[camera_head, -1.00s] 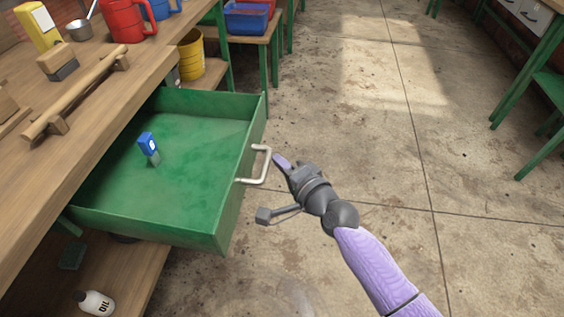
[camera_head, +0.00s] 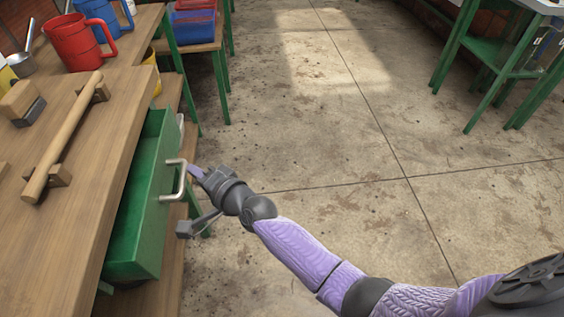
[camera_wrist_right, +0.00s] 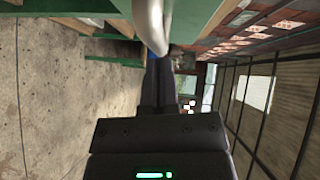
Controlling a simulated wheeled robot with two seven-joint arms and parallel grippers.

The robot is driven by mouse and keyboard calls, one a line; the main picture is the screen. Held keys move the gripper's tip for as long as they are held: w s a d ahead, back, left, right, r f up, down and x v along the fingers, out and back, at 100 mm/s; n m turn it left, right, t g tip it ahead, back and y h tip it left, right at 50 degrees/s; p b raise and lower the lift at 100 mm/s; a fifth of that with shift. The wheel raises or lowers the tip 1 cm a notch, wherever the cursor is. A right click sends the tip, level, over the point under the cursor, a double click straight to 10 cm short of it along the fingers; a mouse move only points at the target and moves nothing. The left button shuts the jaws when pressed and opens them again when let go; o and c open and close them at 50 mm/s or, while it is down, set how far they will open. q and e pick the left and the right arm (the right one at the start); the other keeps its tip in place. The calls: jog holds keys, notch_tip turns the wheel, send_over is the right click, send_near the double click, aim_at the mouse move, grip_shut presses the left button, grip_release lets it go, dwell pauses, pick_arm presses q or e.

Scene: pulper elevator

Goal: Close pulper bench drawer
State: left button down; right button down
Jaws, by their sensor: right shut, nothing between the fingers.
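In the right wrist view the handle (camera_wrist_right: 152,25) curves down just in front of the shut fingers (camera_wrist_right: 158,85). My left gripper is not in view.
On the bench top are a wooden roller bar (camera_head: 65,140), a block brush (camera_head: 20,103) and a red jug (camera_head: 80,42). Blue bins (camera_head: 192,28) sit on a table behind. The concrete floor to the right is open, with a green-legged table (camera_head: 490,60) far right.

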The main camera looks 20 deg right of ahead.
aim_at(165, 171)
jog(key=a, duration=0.1)
jog(key=w+a, duration=0.1)
jog(key=a, duration=0.1)
jog(key=shift+w+a, duration=0.1)
jog(key=shift+a, duration=0.2)
jog(key=shift+w+a, duration=0.15)
jog(key=shift+a, duration=0.4)
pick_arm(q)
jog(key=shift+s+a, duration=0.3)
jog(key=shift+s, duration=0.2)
pick_arm(e)
jog(key=shift+a, duration=0.1)
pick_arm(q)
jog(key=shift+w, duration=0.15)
pick_arm(e)
jog(key=shift+r, duration=0.1)
